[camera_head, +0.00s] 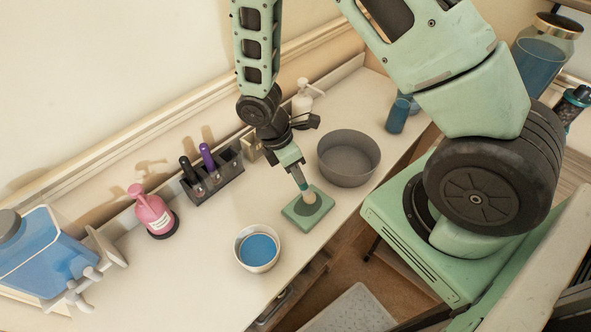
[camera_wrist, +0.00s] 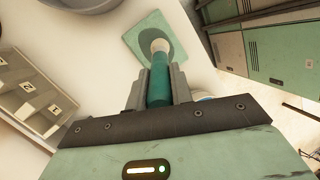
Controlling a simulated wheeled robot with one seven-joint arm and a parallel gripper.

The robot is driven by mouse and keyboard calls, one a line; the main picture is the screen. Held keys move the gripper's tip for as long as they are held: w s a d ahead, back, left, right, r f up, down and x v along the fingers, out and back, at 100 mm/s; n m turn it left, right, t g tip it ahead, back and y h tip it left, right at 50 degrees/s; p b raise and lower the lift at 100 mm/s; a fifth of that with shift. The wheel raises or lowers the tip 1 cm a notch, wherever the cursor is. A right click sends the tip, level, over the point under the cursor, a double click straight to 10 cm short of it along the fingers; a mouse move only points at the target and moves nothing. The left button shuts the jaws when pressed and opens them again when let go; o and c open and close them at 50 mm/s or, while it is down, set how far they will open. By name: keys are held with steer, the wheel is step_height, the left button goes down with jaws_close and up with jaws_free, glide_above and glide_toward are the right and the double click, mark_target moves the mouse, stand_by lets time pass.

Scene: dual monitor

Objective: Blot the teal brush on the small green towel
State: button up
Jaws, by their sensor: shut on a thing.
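The teal brush (camera_wrist: 160,82) is held between the fingers of my gripper (camera_wrist: 159,88), with its pale bristle end pointing away from the palm. In the head view my gripper (camera_head: 296,172) points down and is shut on the brush, whose pale tip (camera_head: 308,197) is over the small green towel (camera_head: 300,222). A darker round patch shows on the towel around the tip. The tip appears to touch the towel, though exact contact is hard to tell. The towel lies flat near the counter's front edge, and also shows in the wrist view (camera_wrist: 136,40).
A bowl of blue liquid (camera_head: 258,250) stands left of the towel. A grey bowl (camera_head: 349,158) stands behind it to the right. A dark holder with markers (camera_head: 213,180), a pink pump bottle (camera_head: 152,211) and a blue tank (camera_head: 45,255) line the wall. A blue cup (camera_head: 398,115) is farther right.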

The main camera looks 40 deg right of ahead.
steer(key=shift+r+p, duration=2.15)
steer(key=shift+r, duration=0.55)
